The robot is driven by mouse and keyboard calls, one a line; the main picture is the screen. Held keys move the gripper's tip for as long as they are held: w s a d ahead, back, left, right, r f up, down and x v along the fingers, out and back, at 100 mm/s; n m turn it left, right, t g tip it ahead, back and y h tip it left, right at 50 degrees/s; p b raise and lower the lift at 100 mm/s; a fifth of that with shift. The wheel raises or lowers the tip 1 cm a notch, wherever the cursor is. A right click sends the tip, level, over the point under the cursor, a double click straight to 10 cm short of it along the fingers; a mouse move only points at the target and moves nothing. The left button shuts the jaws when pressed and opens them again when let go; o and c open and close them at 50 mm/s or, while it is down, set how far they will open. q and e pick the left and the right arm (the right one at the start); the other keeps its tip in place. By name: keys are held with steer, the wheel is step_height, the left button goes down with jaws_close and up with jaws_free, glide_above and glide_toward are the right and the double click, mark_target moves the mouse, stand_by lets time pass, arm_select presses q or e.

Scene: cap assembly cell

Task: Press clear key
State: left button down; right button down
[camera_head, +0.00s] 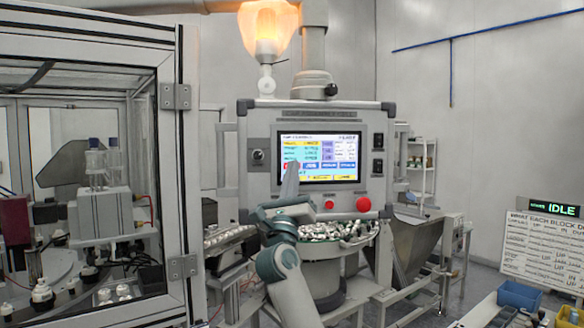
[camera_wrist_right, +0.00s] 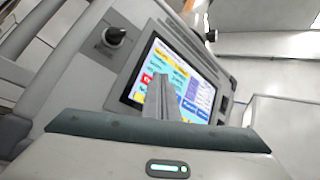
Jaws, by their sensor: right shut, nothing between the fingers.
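The control panel (camera_head: 259,184) is a grey box with a lit touchscreen (camera_head: 325,150) showing coloured rows and keys. A red key shows at the screen's lower left in the right wrist view (camera_wrist_right: 146,79), with blue and yellow keys near it. I cannot read which key is the clear key. My right gripper (camera_head: 292,166) is shut and empty, its fingers pointing up in front of the screen's lower left part. In the right wrist view its fingertips (camera_wrist_right: 167,78) overlap the screen; whether they touch it I cannot tell. My left gripper is not in view.
Below the screen are a red mushroom button (camera_head: 363,204) and a small red button (camera_head: 329,204). A bowl of caps (camera_head: 335,231) sits below the panel. A glazed machine frame (camera_head: 190,150) stands at left. An IDLE sign (camera_head: 555,207) is at right.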

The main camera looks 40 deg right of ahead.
steer(key=shift+s+a+p, duration=0.35)
steer(key=shift+s+p, duration=0.2)
steer(key=shift+s, duration=0.05)
steer(key=s+a+p, duration=0.2)
steer(key=s+p, duration=0.1)
steer(key=s, duration=0.1)
steer(key=shift+s+a, duration=0.1)
steer(key=shift+a, duration=0.3)
stand_by(0.8)
